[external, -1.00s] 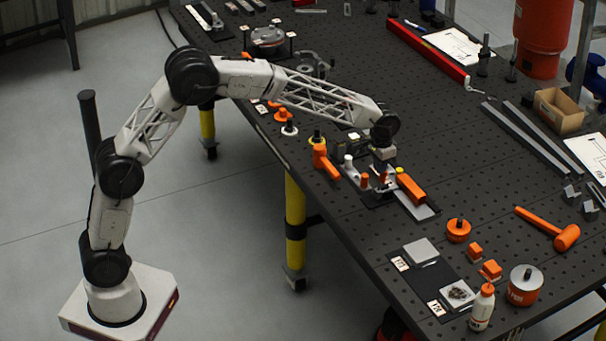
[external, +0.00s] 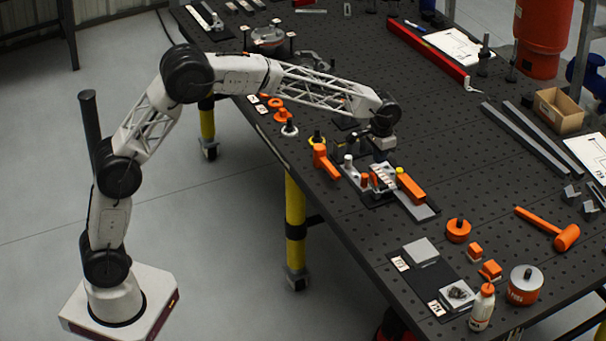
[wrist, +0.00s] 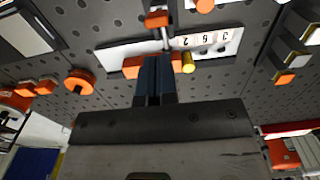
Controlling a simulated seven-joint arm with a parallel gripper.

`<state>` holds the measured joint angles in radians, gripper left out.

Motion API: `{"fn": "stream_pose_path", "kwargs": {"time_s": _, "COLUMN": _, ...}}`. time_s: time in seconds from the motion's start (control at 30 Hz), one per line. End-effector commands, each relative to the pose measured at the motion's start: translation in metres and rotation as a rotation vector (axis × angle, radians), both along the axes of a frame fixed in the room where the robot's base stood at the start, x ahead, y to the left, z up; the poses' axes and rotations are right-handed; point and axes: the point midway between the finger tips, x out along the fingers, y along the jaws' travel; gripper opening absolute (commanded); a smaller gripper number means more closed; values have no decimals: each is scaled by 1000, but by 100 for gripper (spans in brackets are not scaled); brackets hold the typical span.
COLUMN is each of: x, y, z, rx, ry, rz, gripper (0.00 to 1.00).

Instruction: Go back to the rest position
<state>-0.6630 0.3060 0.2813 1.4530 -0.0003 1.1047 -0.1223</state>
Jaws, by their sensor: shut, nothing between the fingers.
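My gripper (external: 381,153) hangs at the end of my outstretched arm, above the table and just behind a clamp fixture. In the wrist view my gripper (wrist: 156,62) has its two dark fingers together, with nothing held between them. The fixture has a pale plate (wrist: 215,44) with dark marks, an orange part and a yellow knob (wrist: 188,62). In the external view the fixture's orange handle (external: 411,188) lies on its right side. My fingertips appear apart from the fixture, but the exact gap is hard to tell.
The perforated dark table (external: 340,235) holds several loose things. An orange mallet (external: 566,237), a white bottle (external: 482,308) and an orange can (external: 525,286) are at the right front. A cardboard box (external: 559,110) is further back. Open floor lies between table and my base.

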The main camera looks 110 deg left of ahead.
Motion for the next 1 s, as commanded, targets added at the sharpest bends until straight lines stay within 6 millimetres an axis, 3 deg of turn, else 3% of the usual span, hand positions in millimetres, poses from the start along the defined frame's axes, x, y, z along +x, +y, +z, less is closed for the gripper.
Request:
{"fn": "stream_pose_path", "kwargs": {"time_s": 0.67, "x": 0, "y": -1, "z": 8, "rx": 3, "ry": -3, "rz": -1, "gripper": 0}}
{"fn": "stream_pose_path", "kwargs": {"time_s": 0.87, "x": -1, "y": -18, "z": 16, "rx": 5, "ry": -6, "rz": -18, "gripper": 0}}
{"fn": "stream_pose_path", "kwargs": {"time_s": 1.0, "x": -4, "y": -48, "z": 31, "rx": 10, "ry": -15, "rz": -47, "gripper": 0}}
